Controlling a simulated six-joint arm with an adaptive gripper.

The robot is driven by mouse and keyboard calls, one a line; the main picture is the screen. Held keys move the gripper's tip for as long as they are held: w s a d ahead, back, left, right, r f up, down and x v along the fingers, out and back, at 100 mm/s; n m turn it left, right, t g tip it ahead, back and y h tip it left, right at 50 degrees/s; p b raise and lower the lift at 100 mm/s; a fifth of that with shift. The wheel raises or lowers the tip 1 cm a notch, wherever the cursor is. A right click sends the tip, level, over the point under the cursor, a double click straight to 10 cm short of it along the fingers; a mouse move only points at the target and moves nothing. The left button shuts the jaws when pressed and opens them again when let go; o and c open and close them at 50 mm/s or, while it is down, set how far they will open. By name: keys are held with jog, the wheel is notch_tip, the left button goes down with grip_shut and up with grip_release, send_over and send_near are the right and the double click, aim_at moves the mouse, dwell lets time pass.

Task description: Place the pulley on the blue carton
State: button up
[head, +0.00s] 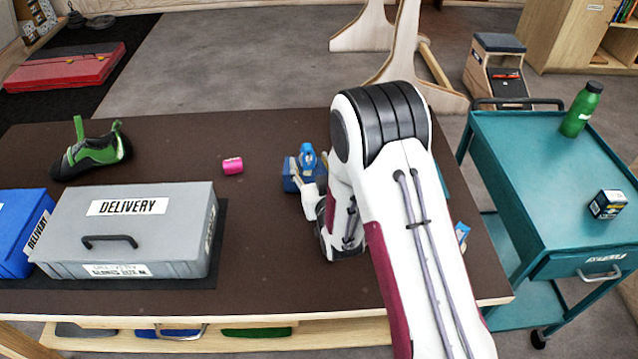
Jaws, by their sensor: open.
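The blue carton (290,183) sits on the brown table, left of my arm. A bright blue piece that looks like the pulley (307,157) shows at the carton's top right; it appears to rest on the carton, though the contact is partly hidden. My gripper (303,176) is open, close beside the carton and the pulley on the near side. My arm covers the table to the right of them.
A pink cylinder (232,165) and a green-black climbing shoe (92,152) lie on the table. A grey DELIVERY case (150,250) and a blue case (18,225) stand at the front left. A teal cart (530,165) holds a green bottle (581,110) and a dark box (608,204).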

jog(key=v, duration=0.8)
jog(key=shift+s, duration=0.35)
jog(key=shift+r, duration=0.15)
dwell(0.5)
jog(key=s+d+r+m+g+h, duration=0.15)
jog(key=s+d+r+g, duration=0.5)
jog(key=r, duration=0.75)
jog(key=s+d+r+g, duration=0.1)
jog(key=s+d, duration=0.1)
jog(key=s, duration=0.7)
jog(key=s+d+r+g+h, duration=0.1)
jog(key=s+d+r, duration=0.1)
jog(key=s, duration=0.7)
jog(key=s+d+r+g+h, duration=0.1)
jog(key=s+d, duration=0.2)
jog(key=s, duration=0.6)
jog(key=shift+r+m+g, duration=0.35)
jog(key=shift+m, duration=0.1)
